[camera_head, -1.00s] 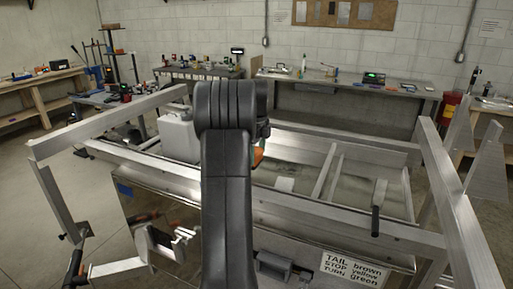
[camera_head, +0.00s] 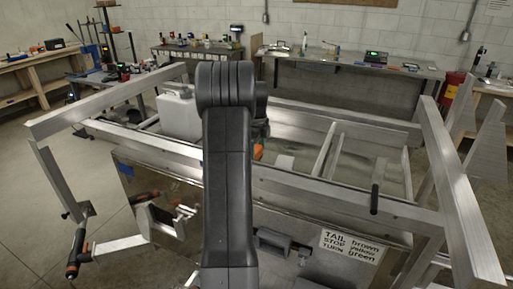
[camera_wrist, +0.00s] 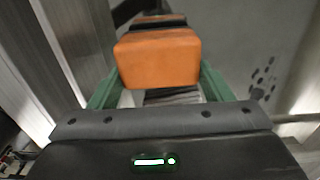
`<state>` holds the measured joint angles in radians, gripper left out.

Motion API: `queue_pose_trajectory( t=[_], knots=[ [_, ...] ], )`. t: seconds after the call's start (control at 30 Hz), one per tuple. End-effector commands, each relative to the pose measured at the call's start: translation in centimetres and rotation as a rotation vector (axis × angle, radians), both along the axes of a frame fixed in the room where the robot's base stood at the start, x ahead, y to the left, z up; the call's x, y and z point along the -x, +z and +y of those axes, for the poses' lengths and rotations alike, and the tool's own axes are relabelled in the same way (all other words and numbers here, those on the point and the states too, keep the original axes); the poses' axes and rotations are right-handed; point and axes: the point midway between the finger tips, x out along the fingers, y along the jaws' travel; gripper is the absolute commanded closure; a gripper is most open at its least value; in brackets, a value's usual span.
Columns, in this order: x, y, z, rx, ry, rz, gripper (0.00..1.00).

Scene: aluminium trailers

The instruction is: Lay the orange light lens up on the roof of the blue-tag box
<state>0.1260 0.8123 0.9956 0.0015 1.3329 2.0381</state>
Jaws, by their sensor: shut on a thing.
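The orange light lens (camera_wrist: 157,58) is a rounded orange block between the green fingers of my gripper (camera_wrist: 157,82) in the wrist view. The gripper is shut on it. In the head view only a small orange patch of the lens (camera_head: 258,152) shows beside my dark arm, which hides most of the gripper. A blue tag (camera_head: 123,169) sits at the upper left of a shiny metal box front (camera_head: 145,182) below the near trailer rail. My arm covers part of that box, and its roof is hard to make out. I cannot tell any contact beneath the lens.
Aluminium trailer rails (camera_head: 330,205) frame the area, with raised beams (camera_head: 455,190) at the right. A white container (camera_head: 180,112) stands at the back left. A wire-colour label (camera_head: 350,245) is on the front.

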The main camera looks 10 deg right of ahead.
Motion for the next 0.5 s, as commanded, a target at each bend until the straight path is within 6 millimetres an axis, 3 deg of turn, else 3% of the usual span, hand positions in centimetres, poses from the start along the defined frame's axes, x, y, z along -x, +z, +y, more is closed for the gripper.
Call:
queue_pose_trajectory(
  t=[0.5],
  knots=[
    [-0.02, -0.46, 0.00, 0.001, 0.000, -0.001, 0.55]
  ],
)
